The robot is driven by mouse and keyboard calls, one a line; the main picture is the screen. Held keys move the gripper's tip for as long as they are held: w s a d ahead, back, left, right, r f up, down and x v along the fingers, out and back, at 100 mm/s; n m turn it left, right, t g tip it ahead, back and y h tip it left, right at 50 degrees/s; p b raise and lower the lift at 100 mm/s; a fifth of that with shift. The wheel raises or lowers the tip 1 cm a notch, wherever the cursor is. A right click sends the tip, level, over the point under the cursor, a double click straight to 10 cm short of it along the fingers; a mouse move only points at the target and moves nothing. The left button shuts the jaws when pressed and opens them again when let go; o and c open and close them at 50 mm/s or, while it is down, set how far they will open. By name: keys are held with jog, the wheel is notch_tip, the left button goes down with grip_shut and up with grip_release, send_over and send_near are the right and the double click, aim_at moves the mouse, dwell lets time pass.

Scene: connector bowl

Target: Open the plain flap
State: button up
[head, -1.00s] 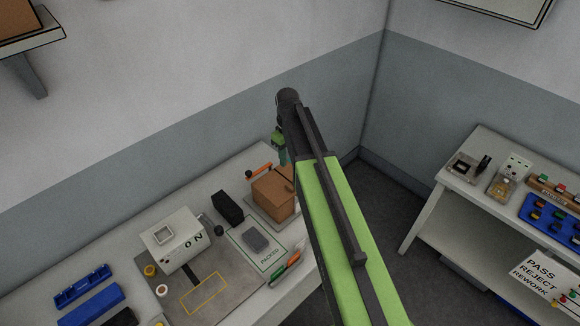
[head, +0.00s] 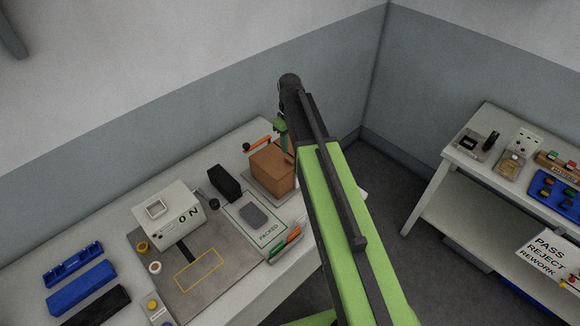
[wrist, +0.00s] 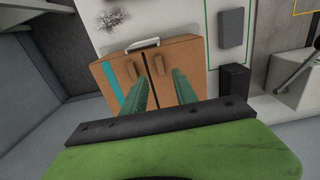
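A brown box (head: 272,172) stands on the bench by the wall. In the wrist view its top has two flaps split by a dark line. One flap (wrist: 113,78) has a teal stripe and a brown tab (wrist: 131,70). The plain flap (wrist: 185,60) has no stripe and its own brown tab (wrist: 159,65). Both flaps look shut. My gripper (wrist: 165,76) has two green fingers apart with nothing seen between them. They are over the box top, near the tabs; contact cannot be told. In the head view my gripper (head: 281,128) is partly hidden by my arm.
A black block (head: 224,183) and a grey piece on the PACKED mat (head: 270,236) are beside the box. A white ON machine (head: 168,214) stands further left. A pale bar (wrist: 143,44) lies along the box edge. A second bench (head: 450,165) is at right.

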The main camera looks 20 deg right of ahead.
aim_at(290, 159)
notch_tip(290, 159, down, 7)
jog(key=b, duration=0.5)
jog(key=shift+f+b, duration=0.2)
jog(key=shift+b, duration=0.2)
jog(key=shift+r, duration=0.1)
grip_shut()
dwell(0.6)
